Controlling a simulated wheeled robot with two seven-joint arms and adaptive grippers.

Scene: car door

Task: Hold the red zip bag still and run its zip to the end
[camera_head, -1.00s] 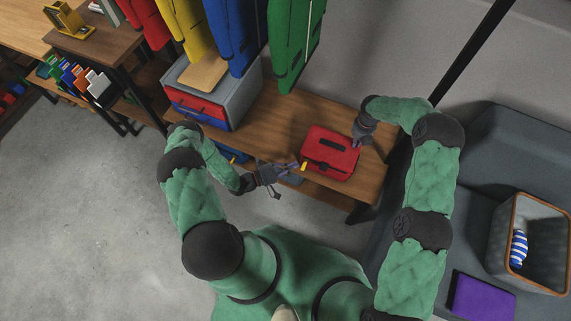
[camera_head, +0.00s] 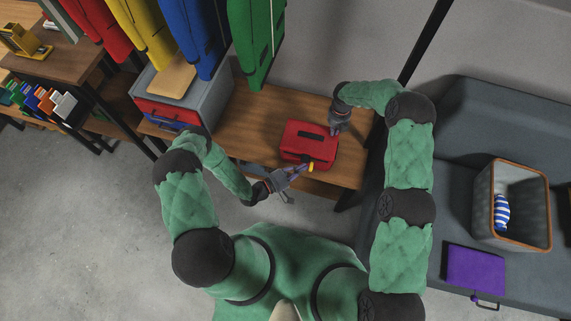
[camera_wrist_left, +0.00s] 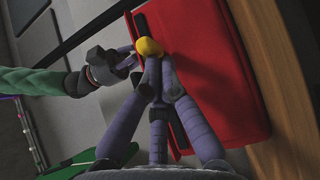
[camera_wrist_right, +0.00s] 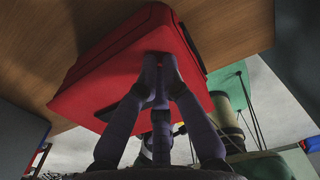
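The red zip bag (camera_head: 296,147) lies on the wooden bench, with a dark strip on its top. Its yellow zip pull (camera_head: 311,167) is at the bag's near edge, right of the middle. My left gripper (camera_head: 303,170) is shut on the pull; the left wrist view shows the yellow pull (camera_wrist_left: 149,47) at its fingertips. My right gripper (camera_head: 335,131) is at the bag's right side. In the right wrist view its fingertips (camera_wrist_right: 157,66) meet against the red bag (camera_wrist_right: 110,75) and appear shut on it. The fingers hide the exact grip.
The wooden bench (camera_head: 250,120) is clear left of the bag. A grey box (camera_head: 212,88) stands at its left end, under hanging jackets (camera_head: 200,35). On the grey seat at right are an open bin (camera_head: 482,215) and a purple case (camera_head: 475,266).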

